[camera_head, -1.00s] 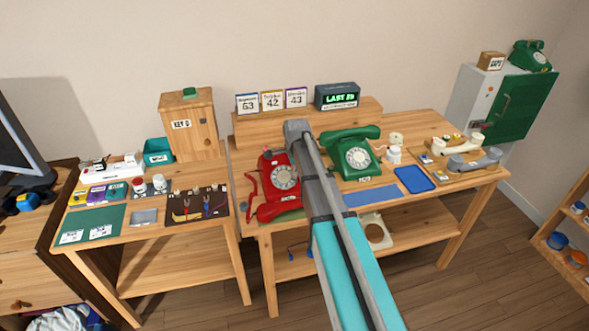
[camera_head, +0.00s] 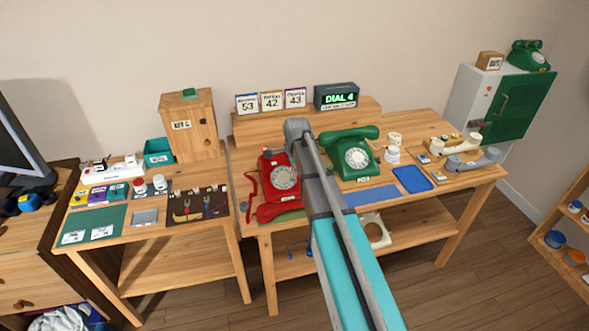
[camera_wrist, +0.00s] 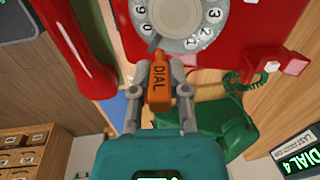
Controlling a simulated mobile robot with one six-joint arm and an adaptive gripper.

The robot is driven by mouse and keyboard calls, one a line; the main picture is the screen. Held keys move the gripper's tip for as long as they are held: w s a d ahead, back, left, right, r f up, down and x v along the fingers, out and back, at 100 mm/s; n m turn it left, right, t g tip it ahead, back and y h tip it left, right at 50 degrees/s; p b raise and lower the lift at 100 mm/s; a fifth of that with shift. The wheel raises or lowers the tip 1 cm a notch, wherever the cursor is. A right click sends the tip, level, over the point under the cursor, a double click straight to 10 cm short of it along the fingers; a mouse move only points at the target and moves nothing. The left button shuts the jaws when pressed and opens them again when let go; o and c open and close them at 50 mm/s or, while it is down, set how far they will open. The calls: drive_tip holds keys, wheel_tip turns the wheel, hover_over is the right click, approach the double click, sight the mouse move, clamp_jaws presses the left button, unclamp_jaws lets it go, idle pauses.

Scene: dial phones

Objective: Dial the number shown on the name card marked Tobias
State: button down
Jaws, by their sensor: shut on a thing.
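My gripper (camera_wrist: 161,82) is shut on an orange dialing tool (camera_wrist: 160,80) marked DIAL. In the head view the red phone (camera_head: 268,172) stands on the table, left of my arm, which hides the gripper. Three name cards stand on the shelf: 53 (camera_head: 247,104), 42 (camera_head: 272,101) and 43 (camera_head: 295,98). Their names are too small to read surely. A display box (camera_head: 338,97) reads DIAL 4.
Loose handsets lie on a board at the table's right. A side table (camera_head: 145,236) with tools and a wooden cabinet (camera_head: 188,120) stands left.

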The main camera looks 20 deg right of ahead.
drive_tip(key=shift+w, duration=0.1)
drive_tip(key=shift+w+a+r+p, duration=0.25)
drive_tip(key=shift+w+r+p, duration=0.1)
drive_tip(key=shift+w, duration=0.25)
drive_tip(key=shift+w+a+r+p, duration=0.3)
drive_tip(key=shift+w+r+p, duration=0.05)
drive_tip(key=shift+w, duration=0.2)
drive_tip(key=shift+w+a+r+p, duration=0.25)
drive_tip(key=shift+w+r+p, duration=0.1)
drive_tip(key=shift+w, duration=0.25)
drive_tip(key=shift+f, duration=0.15)
drive_tip(key=shift+w+f+b, duration=0.25)
drive_tip(key=shift+f+b, duration=0.2)
drive_tip(key=shift+b, duration=0.1)
drive_tip(key=shift+w+f+b, duration=0.2)
drive_tip(key=shift+f+b, duration=0.2)
drive_tip(key=shift+b, duration=0.05)
idle(0.3)
drive_tip(key=shift+s+d, duration=0.1)
idle(0.4)
